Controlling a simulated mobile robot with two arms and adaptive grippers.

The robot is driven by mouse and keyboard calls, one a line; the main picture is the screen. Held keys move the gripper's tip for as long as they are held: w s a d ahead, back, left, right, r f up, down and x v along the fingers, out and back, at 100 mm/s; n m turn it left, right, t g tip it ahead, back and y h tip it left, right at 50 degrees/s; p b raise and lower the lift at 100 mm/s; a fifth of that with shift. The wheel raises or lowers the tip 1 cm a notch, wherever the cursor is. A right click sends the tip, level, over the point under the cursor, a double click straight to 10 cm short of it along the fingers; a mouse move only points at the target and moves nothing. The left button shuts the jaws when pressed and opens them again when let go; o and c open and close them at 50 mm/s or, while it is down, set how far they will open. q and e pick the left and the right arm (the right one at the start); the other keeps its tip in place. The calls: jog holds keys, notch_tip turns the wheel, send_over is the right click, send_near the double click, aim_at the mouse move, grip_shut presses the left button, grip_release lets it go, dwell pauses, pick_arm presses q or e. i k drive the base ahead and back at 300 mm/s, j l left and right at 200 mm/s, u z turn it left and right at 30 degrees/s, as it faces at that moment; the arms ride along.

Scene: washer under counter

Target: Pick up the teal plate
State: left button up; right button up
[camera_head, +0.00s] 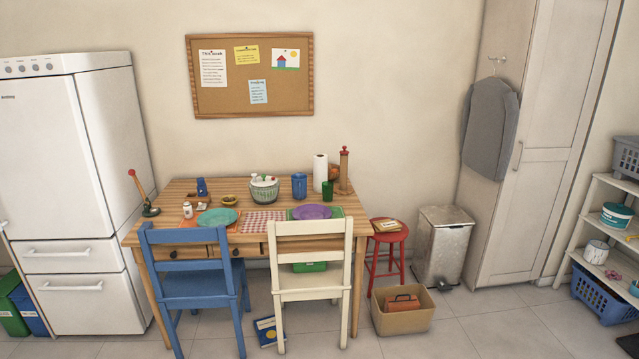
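The teal plate (217,217) lies flat on an orange placemat (188,225) near the front left of the wooden table (175,196). The blue chair (187,236) stands in front of it, its backrest top just below the plate in the picture. A purple plate (312,211) lies on a green placemat (340,212) to the right. Neither of my grippers is in view.
Open floor (480,325) lies at front right.

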aim_at(214, 217)
jog(key=i+l, duration=0.1)
jog(key=i, duration=2.1)
